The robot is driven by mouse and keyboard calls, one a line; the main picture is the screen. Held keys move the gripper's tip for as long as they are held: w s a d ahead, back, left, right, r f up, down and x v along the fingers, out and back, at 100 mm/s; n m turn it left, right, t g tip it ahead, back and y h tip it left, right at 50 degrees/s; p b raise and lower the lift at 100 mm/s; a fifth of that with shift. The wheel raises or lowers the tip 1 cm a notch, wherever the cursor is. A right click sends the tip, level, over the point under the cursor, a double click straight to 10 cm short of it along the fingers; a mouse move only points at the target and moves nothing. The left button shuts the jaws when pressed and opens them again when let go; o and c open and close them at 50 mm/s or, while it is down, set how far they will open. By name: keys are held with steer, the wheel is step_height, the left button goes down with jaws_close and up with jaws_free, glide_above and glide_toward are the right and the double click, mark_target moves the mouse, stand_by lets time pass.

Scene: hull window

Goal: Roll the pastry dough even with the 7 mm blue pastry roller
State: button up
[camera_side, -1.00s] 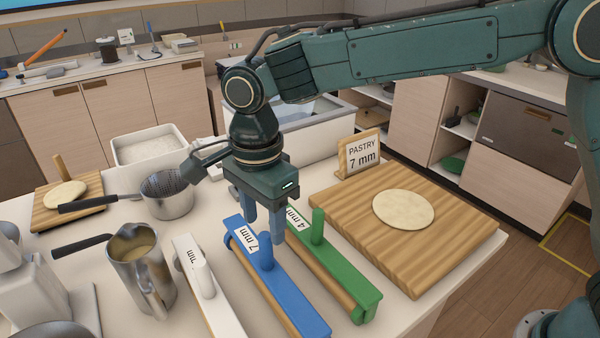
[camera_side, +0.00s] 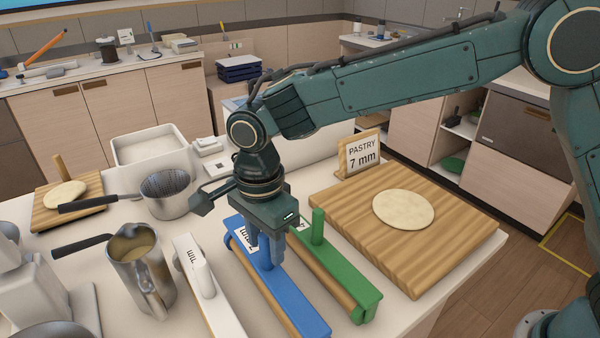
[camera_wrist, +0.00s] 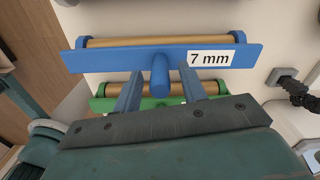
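The blue 7 mm roller (camera_side: 290,300) lies on the counter, a blue bar with an upright handle over a wooden roll. It also shows in the wrist view (camera_wrist: 120,58) with its "7 mm" label and its handle (camera_wrist: 160,72). My gripper (camera_side: 264,252) is lowered at the blue handle, one finger on each side. In the wrist view my gripper (camera_wrist: 160,85) is open, with gaps between fingers and handle. The pale round dough (camera_side: 403,209) lies flat on the striped wooden board (camera_side: 450,240). A sign (camera_side: 362,153) behind it reads "PASTRY 7 mm".
The green roller (camera_side: 345,280) lies close on the right of the blue one, and a white roller (camera_side: 200,280) on the left. A metal jug (camera_side: 140,270), a strainer pan (camera_side: 168,195) and a white tub (camera_side: 150,150) stand farther left.

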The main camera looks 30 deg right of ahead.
jaws_close()
steer(key=shift+r, duration=3.55)
steer(key=shift+r, duration=2.5)
